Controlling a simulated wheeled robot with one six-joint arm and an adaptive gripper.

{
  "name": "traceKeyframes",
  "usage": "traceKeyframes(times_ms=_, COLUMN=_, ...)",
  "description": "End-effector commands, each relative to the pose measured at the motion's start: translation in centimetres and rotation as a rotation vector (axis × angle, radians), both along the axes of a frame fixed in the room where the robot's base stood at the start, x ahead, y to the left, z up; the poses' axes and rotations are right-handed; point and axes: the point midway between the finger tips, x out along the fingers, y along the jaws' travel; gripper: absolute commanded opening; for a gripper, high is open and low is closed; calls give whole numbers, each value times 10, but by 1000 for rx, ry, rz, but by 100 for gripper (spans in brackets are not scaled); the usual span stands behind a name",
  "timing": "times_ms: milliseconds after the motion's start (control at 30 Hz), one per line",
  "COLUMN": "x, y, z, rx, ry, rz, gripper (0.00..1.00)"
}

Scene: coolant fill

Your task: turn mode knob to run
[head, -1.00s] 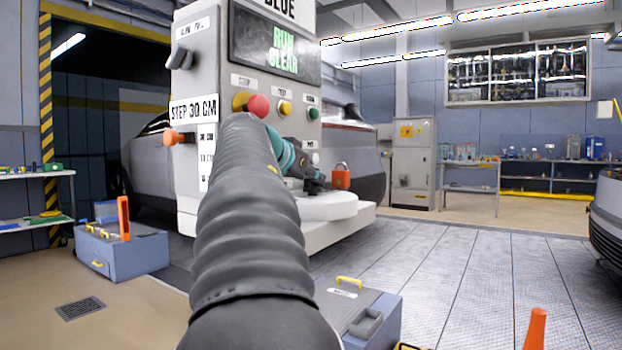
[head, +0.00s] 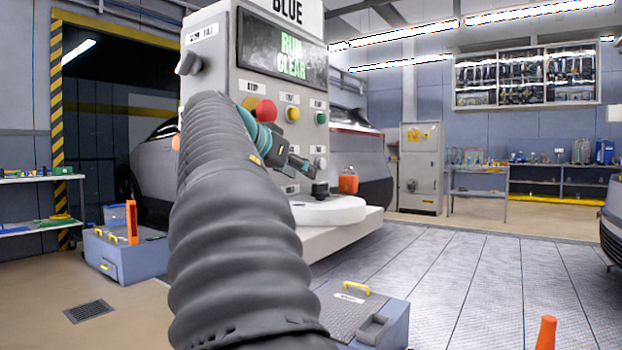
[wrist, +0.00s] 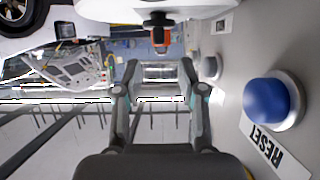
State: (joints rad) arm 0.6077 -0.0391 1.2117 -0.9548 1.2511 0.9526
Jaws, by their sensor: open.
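The grey console (head: 214,75) stands ahead in the head view, with a screen (head: 285,48) reading "RUN CLEAR". A grey turn knob (head: 188,62) sits high on its left part, under a small label I cannot fully read; I cannot tell its setting or be sure it is the mode knob. My gripper (head: 305,167) is in front of the lower right of the console, apart from that knob. In the wrist view my gripper (wrist: 158,68) is open and empty. A blue RESET button (wrist: 272,104) is close on its right there. My arm hides the console's lower left.
Red (head: 266,111), yellow (head: 292,113) and green (head: 321,118) buttons are on the console front. A black knob (head: 320,188) stands on the white ledge (head: 345,222), near a red padlock (head: 348,182). Grey boxes (head: 130,260) are on the floor.

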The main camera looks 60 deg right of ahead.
Motion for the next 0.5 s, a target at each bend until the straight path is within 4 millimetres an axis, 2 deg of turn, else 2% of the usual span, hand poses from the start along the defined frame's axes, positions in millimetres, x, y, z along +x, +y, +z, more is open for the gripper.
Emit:
traceKeyframes(times_ms=100, x=1, y=16, z=7, rx=-2, ry=-1, rz=3, gripper=41)
traceKeyframes(times_ms=200, x=1, y=25, z=11, rx=-1, ry=-1, rz=2, gripper=41)
traceKeyframes(times_ms=500, x=1, y=30, z=12, rx=0, ry=0, rz=-1, gripper=41)
